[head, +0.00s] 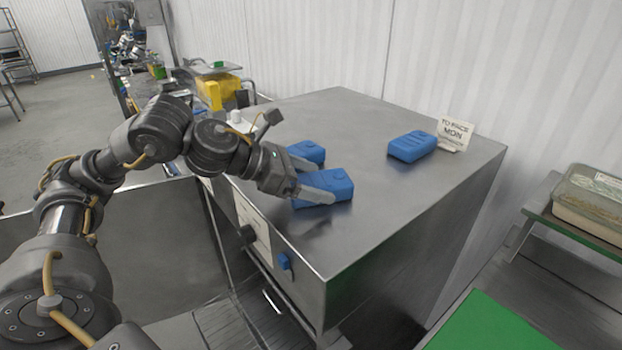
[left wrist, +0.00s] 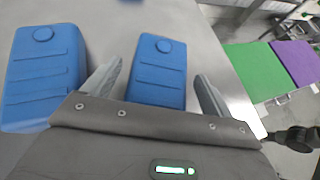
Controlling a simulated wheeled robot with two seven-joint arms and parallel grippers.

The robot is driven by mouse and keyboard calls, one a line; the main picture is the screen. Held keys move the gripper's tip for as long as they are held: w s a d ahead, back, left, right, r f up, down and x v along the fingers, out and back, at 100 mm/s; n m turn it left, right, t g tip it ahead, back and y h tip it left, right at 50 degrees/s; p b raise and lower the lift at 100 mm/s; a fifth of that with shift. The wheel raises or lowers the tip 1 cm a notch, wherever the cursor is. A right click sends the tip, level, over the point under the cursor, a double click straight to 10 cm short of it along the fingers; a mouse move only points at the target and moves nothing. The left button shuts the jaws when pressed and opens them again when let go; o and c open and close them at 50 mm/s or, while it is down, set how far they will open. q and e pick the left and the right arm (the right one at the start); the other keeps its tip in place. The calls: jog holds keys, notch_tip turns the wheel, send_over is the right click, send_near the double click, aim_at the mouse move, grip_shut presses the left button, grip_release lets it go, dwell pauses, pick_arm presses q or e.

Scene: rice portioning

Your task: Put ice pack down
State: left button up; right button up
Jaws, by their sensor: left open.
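Three blue ice packs rest on a steel cabinet top (head: 390,125). The near ice pack (head: 330,184) lies by the fingers of my left gripper (head: 308,180). A second ice pack (head: 306,152) lies just behind it, partly hidden by the gripper. A third ice pack (head: 411,146) lies apart at the back right. In the left wrist view, the open fingers stand on either side of one ice pack (left wrist: 157,72), with gaps on both sides. Another ice pack (left wrist: 45,70) lies outside the left finger. My right gripper is not in view.
A small printed sign (head: 454,134) stands beside the far ice pack. A clear container (head: 590,205) sits on a shelf at the right. A green board (head: 490,325) lies at the lower right. The right front part of the cabinet top is clear.

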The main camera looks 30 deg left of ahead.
pick_arm(q)
jog(key=shift+r, duration=0.15)
jog(key=shift+s+a, duration=0.1)
jog(key=shift+a, duration=0.1)
jog(key=b+v, duration=0.4)
jog(key=v, duration=0.6)
jog(key=shift+s+a+r, duration=0.1)
jog(key=shift+s+a, duration=0.05)
jog(key=shift+s, duration=0.15)
jog(key=shift+s+a+r, duration=0.2)
jog(key=shift+s+r, duration=0.1)
jog(key=shift+r, duration=0.05)
jog(key=shift+d, duration=0.1)
